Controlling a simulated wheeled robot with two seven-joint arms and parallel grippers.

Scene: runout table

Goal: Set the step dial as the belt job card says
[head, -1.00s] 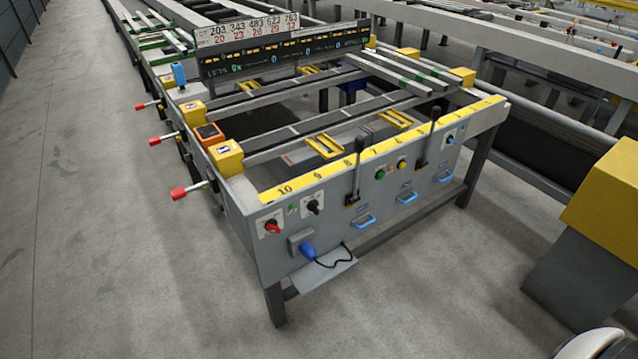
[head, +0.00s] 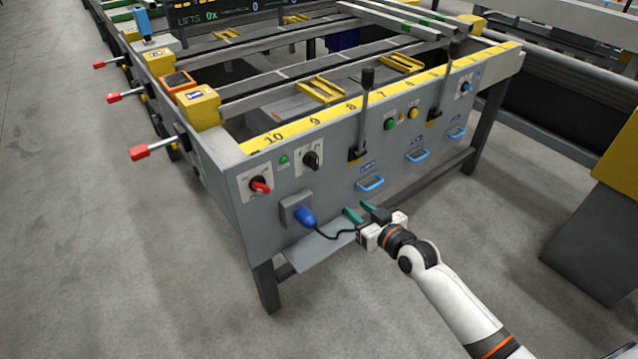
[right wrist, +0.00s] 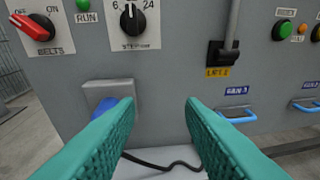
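The step dial (head: 311,160) is a black knob on a white plate on the grey front panel. It also shows in the right wrist view (right wrist: 132,18), cut by the top edge, with 6 and 24 beside it. Its white mark points roughly upward between them. My right gripper (head: 364,213) is open and empty, below and to the right of the dial, apart from it. Its green fingers also show in the right wrist view (right wrist: 160,105). I cannot make out a belt job card. My left gripper is out of view.
Left of the dial are a red BELTS switch (head: 260,186), turned toward OFF, and a green RUN lamp (head: 283,159). Below is a blue plug (head: 306,217) with a black cable. Right are a black lever (head: 362,112) and blue handles (head: 370,184). Floor in front is clear.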

